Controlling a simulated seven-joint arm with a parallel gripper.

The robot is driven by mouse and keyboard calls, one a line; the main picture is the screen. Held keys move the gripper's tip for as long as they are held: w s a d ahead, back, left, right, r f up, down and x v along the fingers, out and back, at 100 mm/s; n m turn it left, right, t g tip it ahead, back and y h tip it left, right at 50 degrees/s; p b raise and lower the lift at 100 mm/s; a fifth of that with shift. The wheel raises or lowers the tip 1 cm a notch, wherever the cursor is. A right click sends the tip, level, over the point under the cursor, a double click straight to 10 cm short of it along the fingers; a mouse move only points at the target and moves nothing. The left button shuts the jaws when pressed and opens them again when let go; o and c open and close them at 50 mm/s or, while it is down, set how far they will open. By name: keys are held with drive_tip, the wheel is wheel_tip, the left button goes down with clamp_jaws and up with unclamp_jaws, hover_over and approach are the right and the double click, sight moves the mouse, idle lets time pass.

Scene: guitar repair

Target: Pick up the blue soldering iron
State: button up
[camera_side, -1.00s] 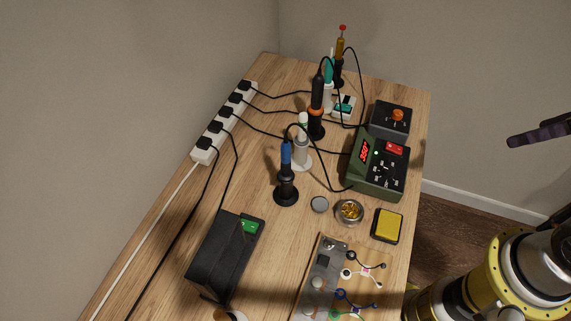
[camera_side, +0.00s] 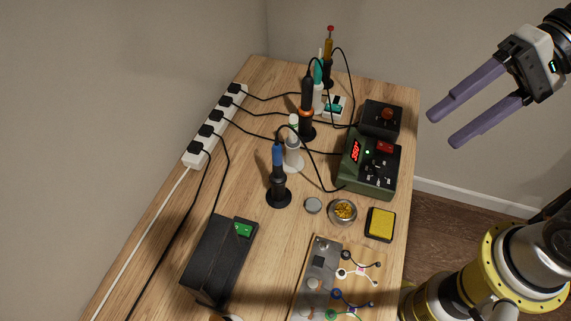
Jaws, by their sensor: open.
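The blue soldering iron (camera_side: 278,155) has a blue grip and stands upright in a black round-based holder (camera_side: 279,190) near the middle of the table. A black cord runs from its top toward the green station. My gripper (camera_side: 440,128) has two purple fingers, spread apart with nothing between them. It is at the upper right, beyond the table's right edge, well apart from the iron.
A white bottle (camera_side: 293,150) stands close behind the blue iron. An orange-ringed black iron (camera_side: 307,105) stands farther back. The green station (camera_side: 368,165), metal bowl (camera_side: 342,211) and yellow sponge (camera_side: 380,224) are to the right. A black box (camera_side: 219,262) and power strip (camera_side: 215,125) are left.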

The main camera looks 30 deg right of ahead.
drive_tip(key=w+a+r+m+g+y, duration=0.2)
drive_tip(key=w+a+m+y, duration=0.35)
drive_tip(key=w+a, duration=0.3)
drive_tip(key=m+t+y, duration=0.3)
drive_tip(key=m+y, duration=0.1)
drive_tip(key=m, duration=0.2)
hover_over(277, 150)
drive_tip(key=w+d, duration=0.1)
drive_tip(key=d, duration=0.1)
wheel_tip(277, 150, down, 7)
drive_tip(key=f, duration=0.3)
drive_tip(key=a+f+m, duration=0.1)
drive_tip(key=f, duration=0.2)
drive_tip(key=f+m, duration=0.1)
drive_tip(key=f, duration=0.2)
drive_tip(key=shift+a+h, duration=0.25)
drive_tip(key=shift+a, duration=0.05)
wheel_tip(277, 150, down, 2)
drive_tip(key=shift+f+g, duration=0.15)
drive_tip(key=shift+g, duration=0.25)
wheel_tip(277, 150, down, 4)
drive_tip(key=shift+r, duration=0.1)
drive_tip(key=a, duration=0.3)
drive_tip(key=shift+w+f, duration=0.15)
drive_tip(key=shift+f, duration=0.15)
